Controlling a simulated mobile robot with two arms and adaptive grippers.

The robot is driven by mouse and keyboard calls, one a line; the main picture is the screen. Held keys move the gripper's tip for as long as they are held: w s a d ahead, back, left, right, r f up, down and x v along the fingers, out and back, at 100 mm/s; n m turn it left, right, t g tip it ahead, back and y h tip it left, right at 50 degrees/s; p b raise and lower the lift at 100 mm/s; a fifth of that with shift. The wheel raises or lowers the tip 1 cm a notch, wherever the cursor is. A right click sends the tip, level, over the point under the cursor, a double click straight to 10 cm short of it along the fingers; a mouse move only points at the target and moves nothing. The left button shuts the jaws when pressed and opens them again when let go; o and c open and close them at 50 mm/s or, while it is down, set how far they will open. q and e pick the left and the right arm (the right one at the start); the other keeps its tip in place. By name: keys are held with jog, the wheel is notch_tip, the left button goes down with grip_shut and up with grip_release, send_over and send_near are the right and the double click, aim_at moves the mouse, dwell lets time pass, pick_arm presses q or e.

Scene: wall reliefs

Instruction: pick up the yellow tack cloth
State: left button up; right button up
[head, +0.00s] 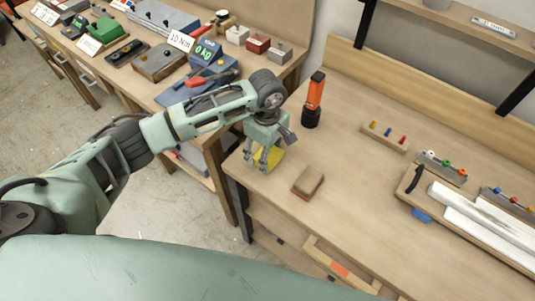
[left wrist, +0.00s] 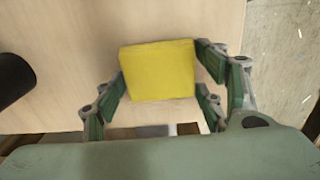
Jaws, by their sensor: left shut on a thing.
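The yellow tack cloth (head: 272,160) is at the left end of the right workbench, partly hidden by my left gripper (head: 264,161). In the left wrist view the cloth (left wrist: 158,70) is a flat yellow square, with fingers on both its left and right sides. My left gripper (left wrist: 165,85) is shut on the cloth, over the bench top. Whether the cloth still touches the wood cannot be told. My right gripper is not in view.
An orange and black flashlight (head: 314,98) stands behind the gripper. A brown block (head: 308,182) lies to its right. Farther right are a peg strip (head: 385,136) and a tray with white strips (head: 480,222). A crowded second bench (head: 150,90) is at left.

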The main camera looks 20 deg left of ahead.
pick_arm(q)
jog(key=shift+r, duration=0.1)
jog(key=shift+w+r+b, duration=0.1)
jog(key=shift+r+b, duration=0.3)
jog(key=shift+r, duration=0.15)
notch_tip(320, 180, up, 3)
jog(key=shift+f+b, duration=0.2)
jog(key=shift+b, duration=0.45)
jog(key=s+d+r+b, duration=0.1)
jog(key=d+r+b, duration=0.1)
jog(key=d, duration=0.3)
jog(key=d+r+b, duration=0.1)
jog(key=d+r, duration=0.4)
jog(key=d, duration=0.1)
jog(key=shift+s+d+b, duration=0.3)
jog(key=shift+s+b, duration=0.05)
jog(key=shift+r, duration=0.1)
